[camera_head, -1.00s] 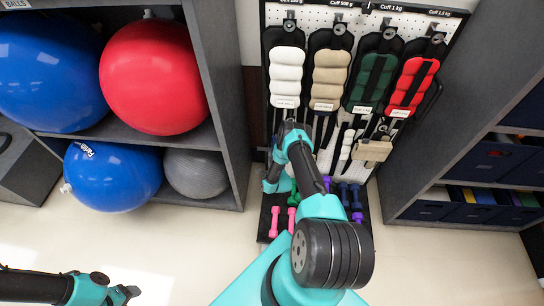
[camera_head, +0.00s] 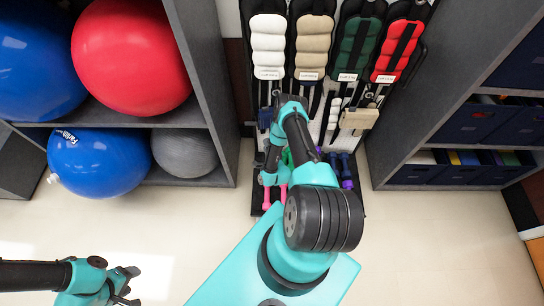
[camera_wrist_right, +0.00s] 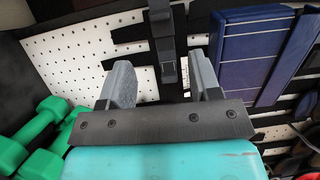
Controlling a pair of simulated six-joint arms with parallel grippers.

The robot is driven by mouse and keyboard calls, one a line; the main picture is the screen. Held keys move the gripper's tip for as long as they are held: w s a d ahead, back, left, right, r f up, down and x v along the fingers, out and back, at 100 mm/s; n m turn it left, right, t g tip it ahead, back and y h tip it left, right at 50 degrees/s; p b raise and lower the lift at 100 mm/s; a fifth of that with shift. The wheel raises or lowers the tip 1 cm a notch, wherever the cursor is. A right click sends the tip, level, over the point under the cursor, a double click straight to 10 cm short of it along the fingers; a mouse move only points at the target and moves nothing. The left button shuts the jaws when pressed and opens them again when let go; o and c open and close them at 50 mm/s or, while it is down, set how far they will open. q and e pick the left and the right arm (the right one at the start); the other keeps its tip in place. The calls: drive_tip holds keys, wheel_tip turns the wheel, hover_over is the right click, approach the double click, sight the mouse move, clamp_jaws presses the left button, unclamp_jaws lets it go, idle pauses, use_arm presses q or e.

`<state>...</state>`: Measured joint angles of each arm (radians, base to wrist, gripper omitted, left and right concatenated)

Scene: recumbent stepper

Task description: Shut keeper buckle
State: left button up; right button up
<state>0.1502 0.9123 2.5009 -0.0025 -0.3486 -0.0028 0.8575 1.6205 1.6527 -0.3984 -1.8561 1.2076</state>
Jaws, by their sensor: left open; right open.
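A dark strap with a black buckle-like piece (camera_wrist_right: 168,66) hangs in front of the white pegboard in the right wrist view. I take it for the keeper buckle; whether it is open or shut is unclear. My right gripper (camera_wrist_right: 163,82) is open, with one grey finger on each side of the strap's line. I cannot tell if either finger touches it. My left gripper (camera_head: 130,284) is open and empty at the lower left, far from the board.
White (camera_head: 267,46), tan (camera_head: 313,46), green (camera_head: 357,48) and red (camera_head: 397,50) cuffs hang on the board. Green dumbbells (camera_wrist_right: 38,135) and a blue block (camera_wrist_right: 248,55) flank the right gripper. A ball shelf (camera_head: 205,90) stands left, a bin shelf (camera_head: 405,120) right. The front floor is open.

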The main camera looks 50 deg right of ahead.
drive_tip(key=v, duration=0.6)
drive_tip(key=shift+s, duration=0.2)
drive_tip(key=shift+w+a, duration=0.1)
drive_tip(key=shift+a, duration=0.1)
drive_tip(key=w+a+r+n+g+y, duration=0.5)
drive_tip(key=w+a+r+n+y, duration=0.4)
drive_tip(key=a+n, duration=0.3)
drive_tip(key=s+a+r+n+g+y, duration=0.3)
drive_tip(key=s+a+r+n+g, duration=0.6)
drive_tip(key=s+a+r, duration=0.3)
drive_tip(key=a+r+g, duration=0.1)
drive_tip(key=a+r, duration=0.1)
drive_tip(key=a, duration=0.1)
drive_tip(key=shift+s+r+n, duration=0.2)
drive_tip(key=shift+r+n, duration=0.2)
